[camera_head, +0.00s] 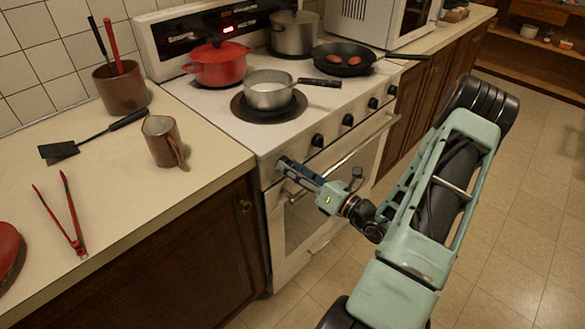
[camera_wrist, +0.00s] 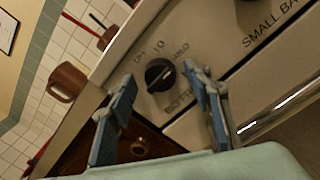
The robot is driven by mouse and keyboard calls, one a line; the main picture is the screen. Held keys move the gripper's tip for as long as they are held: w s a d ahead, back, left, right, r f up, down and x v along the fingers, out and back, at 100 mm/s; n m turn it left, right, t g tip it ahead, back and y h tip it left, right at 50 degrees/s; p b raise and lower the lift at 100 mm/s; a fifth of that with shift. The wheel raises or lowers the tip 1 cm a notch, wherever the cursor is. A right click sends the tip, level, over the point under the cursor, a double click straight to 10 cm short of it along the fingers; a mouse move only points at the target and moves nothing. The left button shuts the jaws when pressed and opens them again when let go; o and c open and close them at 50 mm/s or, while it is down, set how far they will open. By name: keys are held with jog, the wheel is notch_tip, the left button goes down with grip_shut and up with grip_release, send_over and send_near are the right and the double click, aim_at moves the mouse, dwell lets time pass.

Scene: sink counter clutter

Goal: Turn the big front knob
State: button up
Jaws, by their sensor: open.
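A round black knob (camera_wrist: 160,73) with printed markings around it sits on the pale stove front in the wrist view. My gripper (camera_wrist: 158,82) is open, with one blue finger to the left of the knob and one to the right. Both fingers look apart from the knob, though the depth between them is hard to judge. In the head view my gripper (camera_head: 284,166) is at the left end of the stove's front panel and largely hides this knob.
More black knobs, such as one (camera_head: 317,140), line the panel to the right, above the oven door handle (camera_head: 345,155). A saucepan (camera_head: 269,90), red pot (camera_head: 217,65) and frying pan (camera_head: 343,60) stand on the stove. A brown mug (camera_head: 161,141) is on the left counter.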

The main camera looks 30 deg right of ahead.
jog(key=v, duration=1.1)
jog(key=shift+s+d, duration=0.2)
jog(key=shift+s, duration=0.15)
